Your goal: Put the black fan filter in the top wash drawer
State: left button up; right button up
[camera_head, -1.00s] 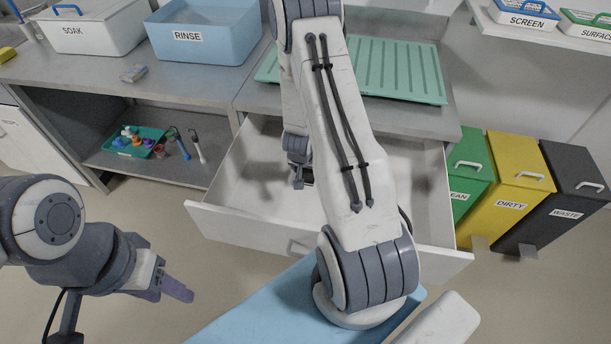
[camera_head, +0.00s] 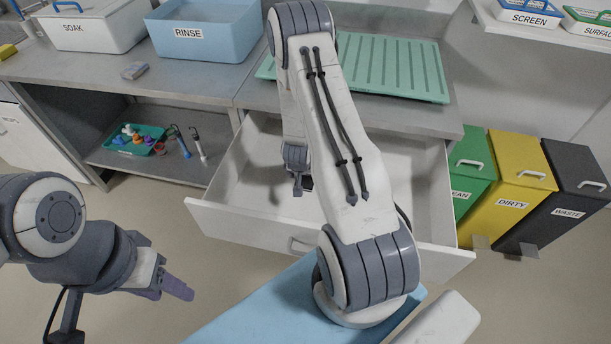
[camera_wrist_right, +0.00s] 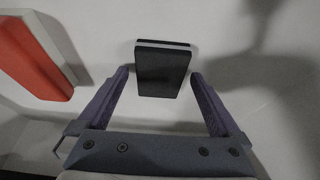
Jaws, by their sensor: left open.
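The black fan filter (camera_wrist_right: 163,72) shows in the right wrist view as a dark block with a pale band near its top edge, against the white interior of the open drawer (camera_head: 225,190). My right gripper (camera_wrist_right: 160,76) is open, one finger on each side of the filter's lower part, with small gaps. In the head view my right gripper (camera_head: 298,187) reaches down inside the drawer, and my arm hides much of it; I cannot clearly make out the filter there. My left gripper (camera_head: 175,290) is open and empty in front of the drawer, to the left.
A red and white object (camera_wrist_right: 35,55) lies left of the filter in the right wrist view. The counter holds a SOAK bin (camera_head: 90,30), a RINSE bin (camera_head: 200,35) and a green ribbed tray (camera_head: 395,70). Green, yellow (camera_head: 510,185) and black bins stand right of the drawer.

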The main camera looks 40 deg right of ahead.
jog(key=shift+r, duration=0.15)
jog(key=p+v, duration=0.2)
jog(key=v, duration=1)
jog(key=s+a+r+n+y, duration=0.25)
jog(key=a+r+n, duration=0.3)
jog(key=a, duration=0.65)
jog(key=s+a+r+n+y, duration=0.1)
jog(key=a+r+n+y, duration=0.25)
jog(key=a+r, duration=0.65)
jog(key=s+a+r+n+g, duration=0.1)
jog(key=s+a+r+n, duration=0.1)
jog(key=s, duration=0.6)
jog(key=s+a+r+n+g+h, duration=0.1)
jog(key=s+a+r+n+g, duration=0.1)
jog(key=s+n, duration=0.4)
jog(key=s+a+r, duration=0.1)
jog(key=s+a, duration=0.1)
jog(key=shift+s+a+h, duration=0.2)
jog(key=shift+a+h, duration=0.1)
jog(key=shift+a, duration=0.05)
jog(key=shift+d, duration=0.1)
